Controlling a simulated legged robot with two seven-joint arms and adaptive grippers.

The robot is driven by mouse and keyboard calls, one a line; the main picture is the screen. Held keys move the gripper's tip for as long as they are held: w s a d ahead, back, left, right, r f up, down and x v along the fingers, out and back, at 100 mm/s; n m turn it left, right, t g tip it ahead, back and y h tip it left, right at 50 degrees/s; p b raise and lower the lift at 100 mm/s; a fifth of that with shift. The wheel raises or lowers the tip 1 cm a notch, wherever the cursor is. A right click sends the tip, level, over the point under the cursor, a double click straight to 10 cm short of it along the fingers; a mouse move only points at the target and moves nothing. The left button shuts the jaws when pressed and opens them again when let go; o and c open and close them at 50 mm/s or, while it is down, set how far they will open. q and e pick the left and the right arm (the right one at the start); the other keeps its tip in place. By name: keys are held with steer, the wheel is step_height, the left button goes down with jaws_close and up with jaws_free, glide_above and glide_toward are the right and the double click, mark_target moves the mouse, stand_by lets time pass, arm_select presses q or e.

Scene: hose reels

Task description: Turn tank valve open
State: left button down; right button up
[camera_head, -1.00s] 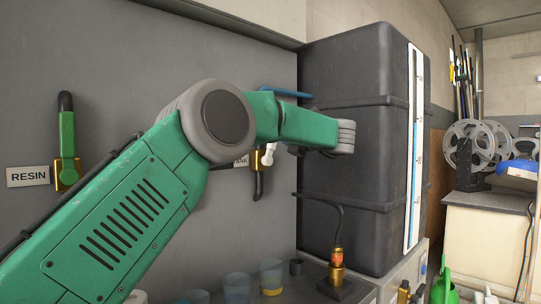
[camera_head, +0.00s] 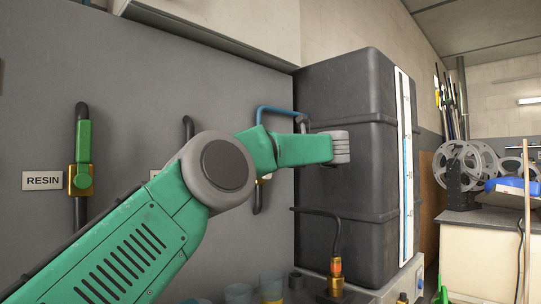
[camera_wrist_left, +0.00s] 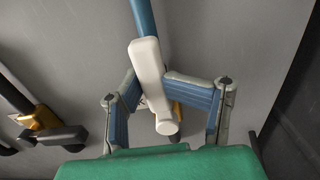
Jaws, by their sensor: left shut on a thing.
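The valve handle (camera_wrist_left: 148,72) is a white lever with a rounded end. In the left wrist view it lies between the blue-padded fingers of my left gripper (camera_wrist_left: 153,88), which are shut on it. A blue pipe (camera_wrist_left: 143,17) rises behind the handle, and a bit of brass shows behind the fingers. In the head view my green arm covers the left gripper and nearly all of the handle; the blue pipe (camera_head: 278,109) shows above the arm. The dark tank (camera_head: 345,95) with its level strip (camera_head: 404,165) stands just to the right. My right gripper is not in view.
The green-handled resin valve (camera_head: 83,150) and RESIN sign (camera_head: 42,180) are on the grey wall at left. Below the arm are cups (camera_head: 271,284) and a brass fitting with a black hose (camera_head: 336,268). Film reels (camera_head: 462,166) sit on a counter at right.

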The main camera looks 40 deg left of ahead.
arm_select(q)
steer(key=shift+s+a+f, duration=0.1)
steer(key=shift+a+f, duration=0.05)
steer(key=c, duration=1.4)
jaws_free()
steer(key=shift+s, duration=0.1)
steer(key=shift+o, duration=0.2)
steer(key=shift+a, duration=0.1)
steer(key=shift+r, duration=0.2)
steer(key=d, duration=1.2)
steer(key=shift+s+f, duration=0.15)
steer(key=shift+s, duration=0.25)
